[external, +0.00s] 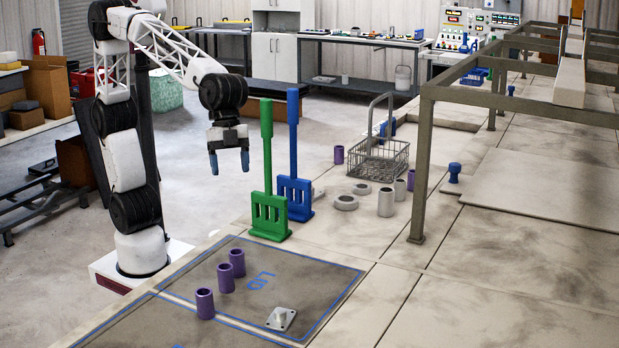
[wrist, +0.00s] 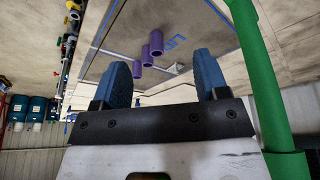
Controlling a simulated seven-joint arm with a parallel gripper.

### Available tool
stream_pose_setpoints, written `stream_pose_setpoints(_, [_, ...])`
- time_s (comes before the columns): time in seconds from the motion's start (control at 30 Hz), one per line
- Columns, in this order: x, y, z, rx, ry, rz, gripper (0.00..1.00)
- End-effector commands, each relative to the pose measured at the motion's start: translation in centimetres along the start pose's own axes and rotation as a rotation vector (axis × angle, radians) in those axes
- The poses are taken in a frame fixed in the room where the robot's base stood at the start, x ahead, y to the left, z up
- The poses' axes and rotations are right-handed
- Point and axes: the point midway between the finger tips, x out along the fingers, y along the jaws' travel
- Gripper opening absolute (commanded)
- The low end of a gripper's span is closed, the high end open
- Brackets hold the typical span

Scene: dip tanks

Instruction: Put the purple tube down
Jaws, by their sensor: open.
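Three purple tubes stand upright in a row on the grey, blue-outlined mat (external: 305,283): a near one (external: 205,303), a middle one (external: 225,278) and a far one (external: 237,262). Two more purple tubes stand farther back, one left of the wire basket (external: 338,154) and one right of it (external: 411,181). My gripper (external: 229,162) hangs left of the green paddle, above and apart from the mat, with blue fingers open and nothing between them. In the wrist view, the three mat tubes (wrist: 156,43) show beyond the open fingers (wrist: 163,80).
A green paddle (external: 267,170) and a blue paddle (external: 294,160) stand upright close to my gripper's right. A grey plate with a knob (external: 281,318) lies on the mat. A wire basket (external: 378,160), pale rings (external: 345,202) and a pale cylinder (external: 386,202) stand farther right.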

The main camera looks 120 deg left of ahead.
Motion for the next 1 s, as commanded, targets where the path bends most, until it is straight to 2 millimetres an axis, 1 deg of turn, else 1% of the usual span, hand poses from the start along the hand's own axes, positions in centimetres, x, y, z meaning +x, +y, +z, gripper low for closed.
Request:
stream_pose_setpoints(0.03, [1.1,0.2,-1.7,0.028,0.003,0.010,0.67])
stream_pose_setpoints(0.2, [4.0,0.9,-6.8,0.126,0.022,0.037,0.67])
stream_pose_setpoints(0.3, [5.4,1.4,-8.9,0.168,0.032,0.048,0.67])
stream_pose_setpoints(0.4, [6.4,1.8,-10.4,0.199,0.038,0.055,0.67])
stream_pose_setpoints(0.7, [8.6,2.6,-13.2,0.255,0.051,0.070,0.67])
stream_pose_setpoints(0.73, [8.9,2.6,-13.3,0.258,0.051,0.071,0.67])
stream_pose_setpoints(0.8, [10.3,2.5,-12.6,0.256,0.048,0.071,0.67])
stream_pose_setpoints(0.87, [11.1,2.5,-12.3,0.255,0.050,0.070,0.67])
stream_pose_setpoints(0.9, [11.8,2.5,-12.1,0.255,0.049,0.071,0.67])
stream_pose_setpoints(1.0, [12.9,2.4,-11.7,0.254,0.050,0.070,0.67])
